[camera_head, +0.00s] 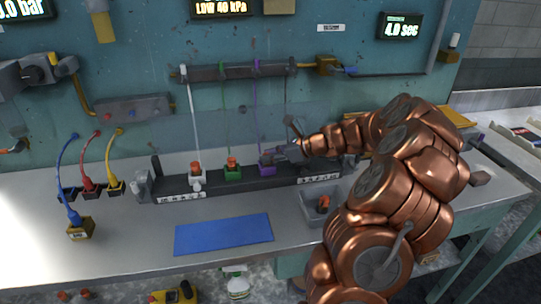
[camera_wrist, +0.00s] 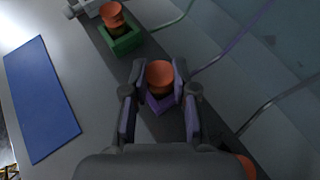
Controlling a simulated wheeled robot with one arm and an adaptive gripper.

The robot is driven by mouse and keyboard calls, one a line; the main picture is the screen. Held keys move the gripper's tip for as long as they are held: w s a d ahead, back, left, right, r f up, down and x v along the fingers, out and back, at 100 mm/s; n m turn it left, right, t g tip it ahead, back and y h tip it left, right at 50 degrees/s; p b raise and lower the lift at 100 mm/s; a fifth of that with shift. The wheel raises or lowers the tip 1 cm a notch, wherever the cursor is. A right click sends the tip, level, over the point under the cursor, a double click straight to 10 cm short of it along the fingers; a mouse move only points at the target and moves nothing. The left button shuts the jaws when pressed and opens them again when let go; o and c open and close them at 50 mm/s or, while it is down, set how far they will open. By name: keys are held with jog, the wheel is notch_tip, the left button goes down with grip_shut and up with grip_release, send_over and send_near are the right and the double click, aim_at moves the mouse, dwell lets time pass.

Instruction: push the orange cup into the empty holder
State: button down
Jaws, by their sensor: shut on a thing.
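My gripper (camera_wrist: 158,98) is closed around the orange cup (camera_wrist: 160,75) at the purple holder (camera_wrist: 160,104), with one finger on each side. The cup stands above the purple holder; how deep it sits cannot be told. In the head view my gripper (camera_head: 283,152) reaches in from the right to the purple holder (camera_head: 266,164), partly covering it. The green holder (camera_head: 232,173) and the white holder (camera_head: 197,177) beside it each carry an orange cup.
Thin tubes rise from the dark rack (camera_head: 215,188) to a wall bar. A blue mat (camera_head: 223,234) lies flat. Another orange piece (camera_wrist: 244,166) shows partly behind my gripper.

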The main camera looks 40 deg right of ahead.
jog(key=c, duration=0.9)
grip_release()
jog(key=shift+d, duration=0.1)
jog(key=b+v, duration=0.1)
jog(key=v, duration=1.1)
